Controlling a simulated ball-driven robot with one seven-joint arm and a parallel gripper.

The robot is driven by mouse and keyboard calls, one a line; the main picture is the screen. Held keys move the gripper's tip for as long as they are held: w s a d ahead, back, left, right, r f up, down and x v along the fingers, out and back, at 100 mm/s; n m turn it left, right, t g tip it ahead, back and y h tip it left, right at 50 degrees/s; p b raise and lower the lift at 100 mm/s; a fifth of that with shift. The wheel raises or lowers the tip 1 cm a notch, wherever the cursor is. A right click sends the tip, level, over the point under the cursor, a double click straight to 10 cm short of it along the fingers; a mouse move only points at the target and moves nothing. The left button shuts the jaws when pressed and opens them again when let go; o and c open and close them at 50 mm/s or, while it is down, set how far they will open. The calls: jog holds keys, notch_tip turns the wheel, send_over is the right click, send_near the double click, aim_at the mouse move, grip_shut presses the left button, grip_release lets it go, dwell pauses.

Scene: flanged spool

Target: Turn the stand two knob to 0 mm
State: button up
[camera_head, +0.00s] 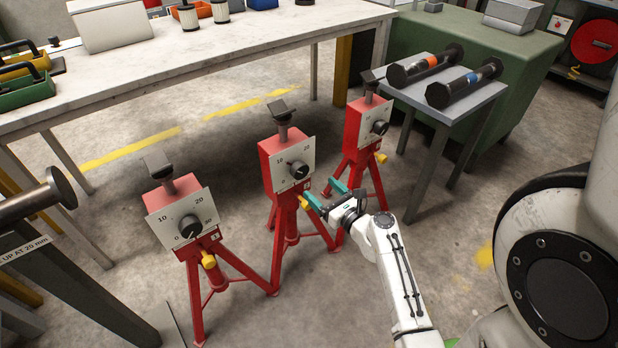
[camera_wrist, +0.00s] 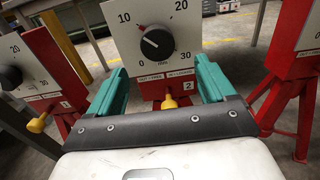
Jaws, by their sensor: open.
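Stand two (camera_head: 272,168) is the middle of three red tripod stands; its label "2" shows in the wrist view. Its white dial plate (camera_wrist: 174,20) carries the numbers 10, 20 and 30. The black stand two knob (camera_wrist: 157,44) sits at the dial's centre and also shows in the head view (camera_head: 299,170). Its white mark points to the upper left, roughly toward the 10 side. A yellow knob (camera_wrist: 169,102) sits below the dial. My gripper (camera_wrist: 162,82) is open and empty, its teal fingers spread below and either side of the dial. In the head view my gripper (camera_head: 324,195) is just right of stand two.
Stand one (camera_head: 185,222) is at left, stand three (camera_head: 366,130) at right behind my gripper. A small grey table (camera_head: 452,105) with two black spools is at the right. A long workbench (camera_head: 220,55) stands behind. An angled bar (camera_head: 28,200) is at far left.

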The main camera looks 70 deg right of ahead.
aim_at(302, 173)
jog(key=b+x, duration=0.1)
jog(key=x, duration=0.9)
jog(key=shift+w+a, duration=0.1)
jog(key=shift+w, duration=0.15)
jog(key=shift+c, duration=0.5)
jog(key=c, duration=0.9)
jog(key=shift+c, duration=0.2)
jog(key=shift+n, duration=0.3)
